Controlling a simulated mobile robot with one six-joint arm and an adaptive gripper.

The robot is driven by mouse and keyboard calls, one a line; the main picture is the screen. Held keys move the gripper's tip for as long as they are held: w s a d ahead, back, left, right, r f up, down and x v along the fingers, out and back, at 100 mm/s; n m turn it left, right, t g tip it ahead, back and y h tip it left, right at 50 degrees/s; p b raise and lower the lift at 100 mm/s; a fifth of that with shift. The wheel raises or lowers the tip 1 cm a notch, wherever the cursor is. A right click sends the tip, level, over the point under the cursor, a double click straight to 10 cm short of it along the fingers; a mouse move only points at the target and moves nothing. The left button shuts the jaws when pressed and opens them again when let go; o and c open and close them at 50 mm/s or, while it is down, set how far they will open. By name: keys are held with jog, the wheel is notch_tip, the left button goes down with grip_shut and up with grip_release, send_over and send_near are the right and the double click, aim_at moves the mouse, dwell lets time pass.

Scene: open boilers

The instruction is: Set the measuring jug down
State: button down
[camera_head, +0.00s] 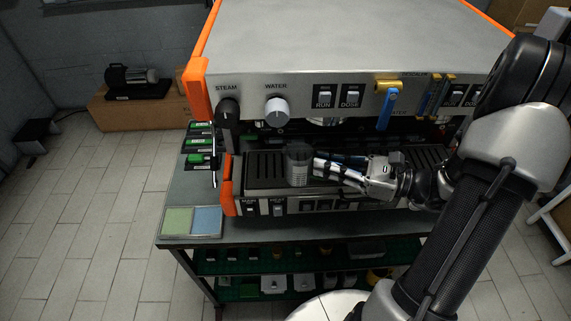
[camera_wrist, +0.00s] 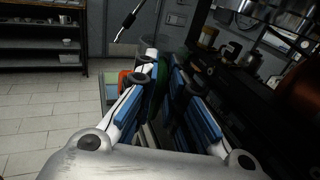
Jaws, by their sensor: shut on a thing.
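The measuring jug (camera_head: 298,167) is a small clear, upright cup with pale markings on its side. In the head view it is over the left part of the machine's drip tray (camera_head: 262,168). I cannot tell whether its base touches the tray. My gripper (camera_head: 318,166) comes in from the right, with its blue-padded fingers shut on the jug. In the wrist view the fingers (camera_wrist: 164,66) point away from the camera, and the jug is hard to make out there.
The boiler machine's front panel (camera_head: 300,99) overhangs the tray, with the steam knob (camera_head: 229,112) and water knob (camera_head: 277,110) above left. Green and blue pads (camera_head: 192,221) lie at the bench's front left corner. Shelves with small items (camera_head: 290,284) are below.

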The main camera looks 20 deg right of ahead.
aim_at(292, 156)
jog(key=x, duration=0.8)
jog(key=shift+w+a+r, duration=0.1)
jog(key=shift+r, duration=0.05)
jog(key=shift+w+a, duration=0.35)
jog(key=shift+w, duration=0.05)
jog(key=shift+f+b, duration=0.6)
jog(key=shift+f, duration=1.15)
jog(key=shift+f, duration=0.2)
jog(key=c, duration=1.7)
grip_release()
jog(key=shift+r, duration=0.1)
